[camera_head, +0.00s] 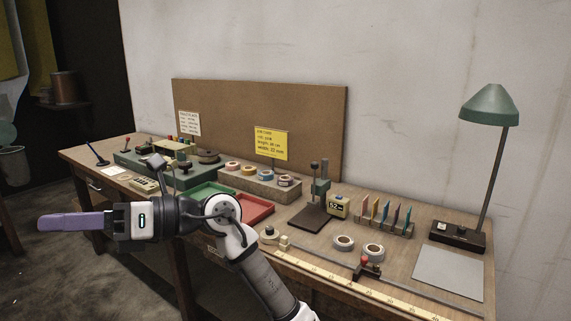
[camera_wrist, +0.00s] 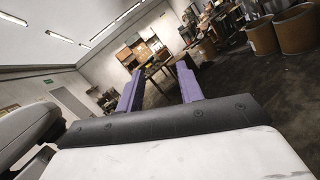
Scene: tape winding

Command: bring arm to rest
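My gripper (camera_head: 42,222) points left in the head view, out past the front edge of the workbench (camera_head: 75,155) and above the floor. In the wrist view, its two purple fingers (camera_wrist: 160,85) stand well apart with nothing between them. The gripper is open and empty, and touches nothing that I can see. My arm crosses the front of the bench and hides part of its edge.
A green tray (camera_head: 203,196) and a red tray (camera_head: 258,208) lie behind my arm. Tape rolls (camera_head: 344,243), a measuring strip (camera_head: 350,285) and a green lamp (camera_head: 490,104) are to the right. In the wrist view, drums (camera_wrist: 297,30) stand far off; the floor between is clear.

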